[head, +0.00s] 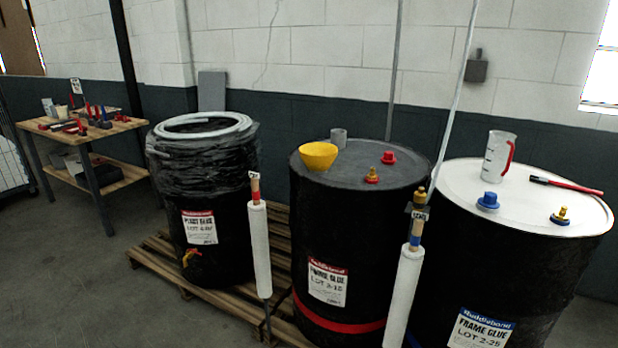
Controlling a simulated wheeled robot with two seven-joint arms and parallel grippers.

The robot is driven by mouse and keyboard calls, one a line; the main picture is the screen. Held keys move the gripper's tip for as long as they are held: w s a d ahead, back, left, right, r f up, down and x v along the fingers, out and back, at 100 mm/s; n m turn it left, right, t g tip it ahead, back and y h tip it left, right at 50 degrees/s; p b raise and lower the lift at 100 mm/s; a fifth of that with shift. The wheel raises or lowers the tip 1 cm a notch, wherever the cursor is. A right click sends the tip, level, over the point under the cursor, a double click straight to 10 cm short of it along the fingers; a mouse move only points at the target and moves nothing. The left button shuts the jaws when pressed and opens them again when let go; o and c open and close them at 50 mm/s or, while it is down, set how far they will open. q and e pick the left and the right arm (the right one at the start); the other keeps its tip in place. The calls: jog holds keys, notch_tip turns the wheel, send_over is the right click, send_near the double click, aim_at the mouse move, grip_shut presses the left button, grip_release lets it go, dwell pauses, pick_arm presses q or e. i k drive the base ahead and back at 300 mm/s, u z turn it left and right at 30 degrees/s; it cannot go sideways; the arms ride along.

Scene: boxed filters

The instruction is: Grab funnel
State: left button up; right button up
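A yellow funnel (318,157) sits on the dark lid of the middle black drum (325,225), towards the left side of the lid. It looks like a wide bowl with its open mouth upward; its lower end is hidden. A grey cup-like piece (339,137) stands just behind it. Neither of my grippers shows in the head view.
Red caps (389,157) stand right of the funnel. The right drum's white lid (470,195) carries a clear jug (497,156), a red-handled tool (566,185) and blue caps. A wrapped drum (205,175) stands left. Upright white tubes (259,250) stand before the drums.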

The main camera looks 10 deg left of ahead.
aim_at(318, 156)
jog(key=u, duration=0.6)
jog(key=i, duration=1.7)
jog(key=z, duration=0.45)
